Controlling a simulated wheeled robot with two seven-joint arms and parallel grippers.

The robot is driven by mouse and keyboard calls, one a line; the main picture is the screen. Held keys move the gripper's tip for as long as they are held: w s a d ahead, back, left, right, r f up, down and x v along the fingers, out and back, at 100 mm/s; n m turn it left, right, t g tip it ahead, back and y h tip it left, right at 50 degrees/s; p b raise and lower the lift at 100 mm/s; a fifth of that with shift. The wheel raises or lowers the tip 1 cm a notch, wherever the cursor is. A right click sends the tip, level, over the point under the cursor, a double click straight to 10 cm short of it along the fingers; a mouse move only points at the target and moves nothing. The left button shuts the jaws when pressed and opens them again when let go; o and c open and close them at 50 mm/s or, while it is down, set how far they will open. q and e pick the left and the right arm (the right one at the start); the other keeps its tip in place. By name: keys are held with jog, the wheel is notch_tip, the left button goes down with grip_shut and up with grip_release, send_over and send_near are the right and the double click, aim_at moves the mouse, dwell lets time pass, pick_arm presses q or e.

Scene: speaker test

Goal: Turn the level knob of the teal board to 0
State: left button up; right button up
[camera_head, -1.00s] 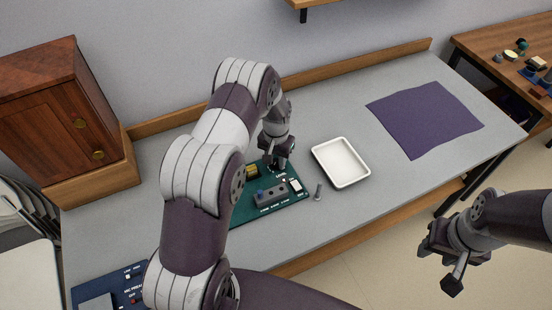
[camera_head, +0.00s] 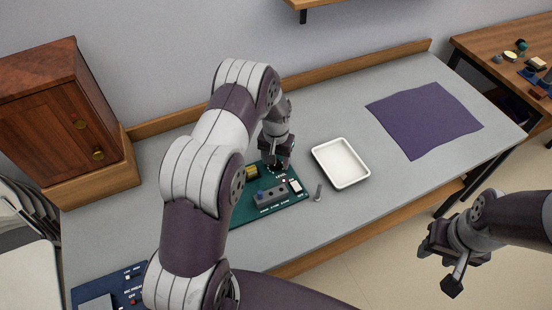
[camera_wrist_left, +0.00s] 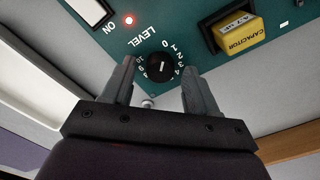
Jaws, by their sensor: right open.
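The teal board (camera_head: 243,211) lies on the grey table, partly hidden by my left arm in the head view. In the left wrist view, its black level knob (camera_wrist_left: 160,67) has a short white mark and sits within a ring of numbers. I cannot tell for sure which number the mark points at; the 0 is printed just above the knob in that view. My left gripper (camera_wrist_left: 160,70) is open, with one finger on each side of the knob and small gaps showing. My right gripper (camera_head: 440,262) is open and empty, off the table's front edge.
The board carries a yellow capacitor (camera_wrist_left: 238,34), a lit red lamp (camera_wrist_left: 128,20) and a white switch (camera_head: 296,186). A white tray (camera_head: 341,184), a small grey peg (camera_head: 318,193), a purple cloth (camera_head: 425,120), a navy board (camera_head: 105,287) and a wooden cabinet (camera_head: 45,120) are nearby.

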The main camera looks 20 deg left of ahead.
pick_arm(q)
notch_tip(320, 180, up, 13)
jog(key=shift+f+b, duration=0.15)
jog(key=shift+b, duration=0.2)
dwell(0.4)
